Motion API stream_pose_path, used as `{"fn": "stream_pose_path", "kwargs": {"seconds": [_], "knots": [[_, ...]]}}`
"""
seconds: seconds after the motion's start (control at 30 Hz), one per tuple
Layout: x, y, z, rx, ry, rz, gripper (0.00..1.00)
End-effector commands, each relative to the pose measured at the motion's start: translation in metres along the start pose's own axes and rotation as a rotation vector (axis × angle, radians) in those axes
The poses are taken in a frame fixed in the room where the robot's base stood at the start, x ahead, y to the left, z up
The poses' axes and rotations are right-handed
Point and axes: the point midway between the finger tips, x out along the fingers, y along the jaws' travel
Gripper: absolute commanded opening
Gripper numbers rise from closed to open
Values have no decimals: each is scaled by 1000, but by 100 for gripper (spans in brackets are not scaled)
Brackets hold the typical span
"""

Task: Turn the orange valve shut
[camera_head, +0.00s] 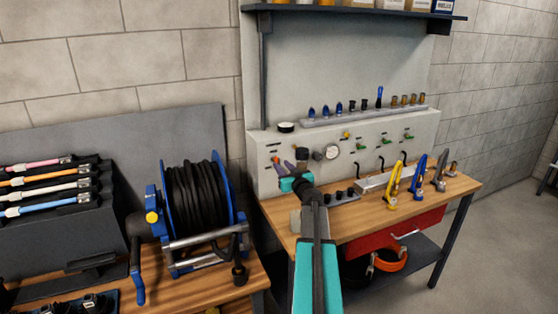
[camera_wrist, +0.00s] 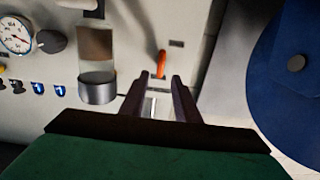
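The orange valve (camera_wrist: 162,63) shows in the wrist view as a small orange handle on the pale panel, its length running up and down the picture. My gripper (camera_wrist: 161,78) is open, with its two dark fingertips apart just short of the handle. The handle lies between the fingertips in the picture; I see no contact. In the head view my gripper (camera_head: 283,163) is at the left end of the panel (camera_head: 262,180), and its fingers largely hide the valve there.
A filter bowl (camera_wrist: 97,88) and a pressure gauge (camera_wrist: 14,36) sit left of the valve in the wrist view. A blue hose reel (camera_wrist: 290,75) is close on the right. In the head view, a workbench (camera_head: 440,195) holds yellow, blue and grey clamp-like tools.

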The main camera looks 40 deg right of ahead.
Motion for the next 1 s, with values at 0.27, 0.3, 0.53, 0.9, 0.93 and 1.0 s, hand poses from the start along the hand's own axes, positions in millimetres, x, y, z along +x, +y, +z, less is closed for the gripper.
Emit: {"fn": "stream_pose_path", "kwargs": {"seconds": [0.27, 0.3, 0.53, 0.9, 0.93, 1.0], "knots": [[27, 1, -2, 1, -1, 0, 29], [31, 1, -2, 1, -1, 0, 29], [45, 1, -1, 0, -1, 1, 29], [50, 1, 0, 0, 0, 2, 29], [50, 1, 0, 0, 0, 2, 29], [50, 2, 0, 0, 0, 2, 29]]}}
